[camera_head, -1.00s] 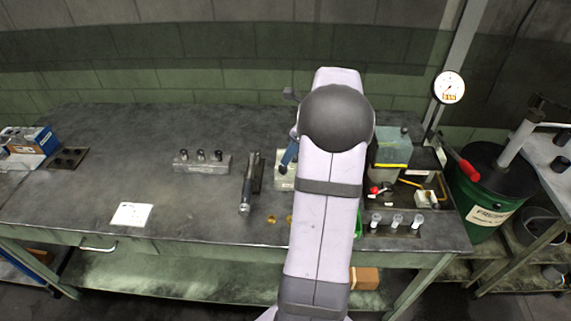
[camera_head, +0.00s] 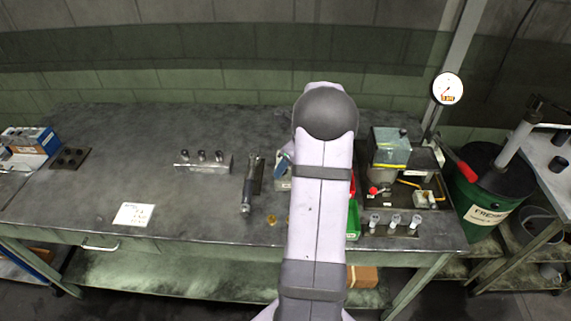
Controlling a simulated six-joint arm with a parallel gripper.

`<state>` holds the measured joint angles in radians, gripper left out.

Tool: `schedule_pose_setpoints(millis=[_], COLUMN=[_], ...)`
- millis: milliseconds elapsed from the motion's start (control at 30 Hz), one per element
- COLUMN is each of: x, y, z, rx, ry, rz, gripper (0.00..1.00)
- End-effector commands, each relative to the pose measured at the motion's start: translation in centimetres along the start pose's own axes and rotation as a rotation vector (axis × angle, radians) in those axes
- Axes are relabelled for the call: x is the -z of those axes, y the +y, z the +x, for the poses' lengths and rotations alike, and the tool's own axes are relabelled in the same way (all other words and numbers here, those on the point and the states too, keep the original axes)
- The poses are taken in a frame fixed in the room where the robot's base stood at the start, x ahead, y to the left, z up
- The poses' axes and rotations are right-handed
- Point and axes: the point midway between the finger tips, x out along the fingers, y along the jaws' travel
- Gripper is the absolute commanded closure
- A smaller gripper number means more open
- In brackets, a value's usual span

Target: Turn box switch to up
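A pale box (camera_head: 283,183) sits on the bench just left of my arm. My arm covers much of it, and no switch can be made out on it. A grey-green box with a yellow stripe (camera_head: 390,147) stands right of my arm, with a red knob (camera_head: 373,190) low in front of it. I cannot tell which of these carries the switch, nor its position. My gripper is hidden behind my raised arm, so its fingers and any contact do not show. A small blue piece shows beside the arm above the pale box; it may be part of my wrist.
A metal block with dark-topped pins (camera_head: 203,163), a dark handled tool (camera_head: 250,185) and a white sheet (camera_head: 133,214) lie left on the bench. A dial gauge (camera_head: 447,88) and red lever (camera_head: 467,172) stand farther right.

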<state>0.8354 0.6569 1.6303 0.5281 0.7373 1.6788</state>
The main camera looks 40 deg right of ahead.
Motion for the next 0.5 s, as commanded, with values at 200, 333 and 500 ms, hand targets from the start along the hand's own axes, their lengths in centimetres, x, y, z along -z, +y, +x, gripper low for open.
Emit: schedule_pose_setpoints(millis=[200,333,500], x=[-0.01,-0.01,-0.01], y=[-0.02,-0.02,-0.02], z=[-0.02,-0.04,-0.05], rx=[0.001,0.0,0.0], ry=[0.0,0.0,0.0], rz=[0.0,0.0,-0.001], gripper=[0.78,0.99,0.99])
